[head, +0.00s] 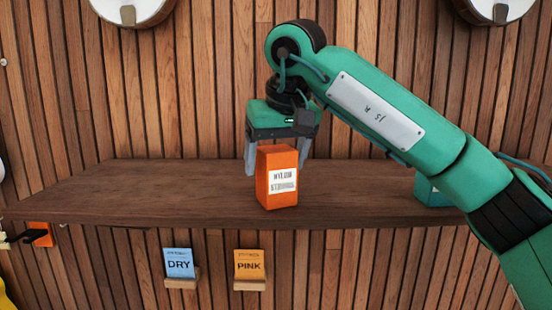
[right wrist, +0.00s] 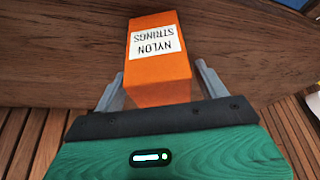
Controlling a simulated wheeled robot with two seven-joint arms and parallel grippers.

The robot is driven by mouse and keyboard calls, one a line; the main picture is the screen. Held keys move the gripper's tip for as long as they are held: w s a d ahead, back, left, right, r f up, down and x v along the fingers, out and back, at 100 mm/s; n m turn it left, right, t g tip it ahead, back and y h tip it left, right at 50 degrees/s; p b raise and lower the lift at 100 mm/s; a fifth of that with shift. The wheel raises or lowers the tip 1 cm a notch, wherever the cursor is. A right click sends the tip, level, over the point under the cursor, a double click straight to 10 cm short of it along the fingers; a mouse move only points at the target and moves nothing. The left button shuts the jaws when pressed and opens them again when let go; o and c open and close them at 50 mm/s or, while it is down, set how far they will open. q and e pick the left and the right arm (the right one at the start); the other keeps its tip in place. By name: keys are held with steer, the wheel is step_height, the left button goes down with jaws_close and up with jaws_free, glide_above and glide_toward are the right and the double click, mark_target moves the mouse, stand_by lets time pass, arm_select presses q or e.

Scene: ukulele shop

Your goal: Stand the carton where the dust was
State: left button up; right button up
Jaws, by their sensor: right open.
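An orange carton (head: 278,178) with a white label stands upright on the brown wooden shelf (head: 120,190). The label reads "NYLON STRINGS" in the right wrist view, where the carton (right wrist: 158,75) appears upside down. My right gripper (head: 277,160) is over the carton from above and behind, with its fingers open. In the right wrist view the fingers of the gripper (right wrist: 160,88) lie on either side of the carton, with small gaps. No dust shows on the visible shelf top. My left gripper is not in view.
A teal object (head: 430,192) stands on the shelf at the right, partly hidden by my right arm. A blue DRY card (head: 179,263) and an orange PINK card (head: 249,264) sit on small ledges below the shelf. The shelf's left part is clear.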

steer(key=shift+s+r+b, duration=0.15)
steer(key=shift+r+b, duration=0.3)
steer(key=shift+r, duration=0.05)
steer(key=b+v, duration=0.3)
steer(key=v, duration=0.8)
